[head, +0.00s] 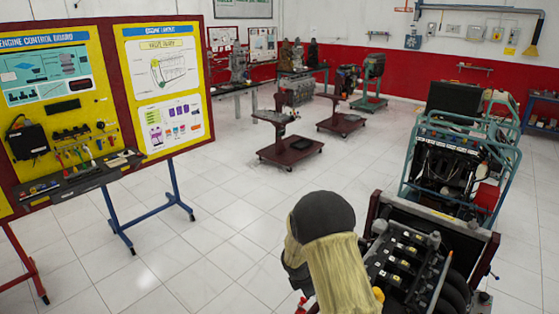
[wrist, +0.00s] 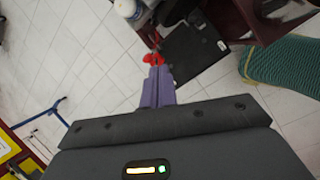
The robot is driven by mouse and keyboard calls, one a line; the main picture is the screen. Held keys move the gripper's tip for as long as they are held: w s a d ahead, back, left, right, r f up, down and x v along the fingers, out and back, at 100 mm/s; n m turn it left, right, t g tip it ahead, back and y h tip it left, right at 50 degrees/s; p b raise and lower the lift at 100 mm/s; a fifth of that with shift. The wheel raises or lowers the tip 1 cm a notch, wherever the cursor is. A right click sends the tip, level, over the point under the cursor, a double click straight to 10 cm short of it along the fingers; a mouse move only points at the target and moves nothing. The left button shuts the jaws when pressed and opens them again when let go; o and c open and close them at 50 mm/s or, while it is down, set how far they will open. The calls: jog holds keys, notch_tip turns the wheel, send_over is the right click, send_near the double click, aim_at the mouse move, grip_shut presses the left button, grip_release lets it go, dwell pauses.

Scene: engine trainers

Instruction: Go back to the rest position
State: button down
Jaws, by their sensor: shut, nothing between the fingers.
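My gripper (wrist: 154,60) shows in the wrist view, with its two purple fingers together and red at the tips. Nothing is seen between the fingers. White floor tiles lie beyond it. In the head view, part of my arm with a dark cap and pale yellow cover rises at the bottom centre, left of the nearest engine trainer (head: 410,262). A small red part shows low beside the arm, but the fingers cannot be made out there.
A yellow engine control board (head: 60,70) stands at left on legs. A teal-framed trainer (head: 455,150) stands at right. Smaller engine stands (head: 290,150) are farther back. The tiled floor (head: 215,235) between is clear. In the wrist view, a black panel (wrist: 195,50) lies close past the fingers.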

jog(key=s+d+r+m+y+b, duration=0.1)
jog(key=s+d+r+m+b, duration=0.1)
jog(key=s+m, duration=0.5)
jog(key=s+d+r+m+y+b, duration=0.1)
jog(key=s+r+m+b, duration=0.1)
jog(key=s+r+m, duration=0.3)
jog(key=s+d+r+m+y+b, duration=0.1)
jog(key=s+r+m, duration=0.3)
jog(key=s+m, duration=0.6)
jog(key=s+d+b, duration=0.1)
jog(key=s, duration=0.2)
jog(key=shift+d+r+g, duration=0.2)
jog(key=shift+d+g, duration=0.1)
jog(key=shift+d, duration=0.05)
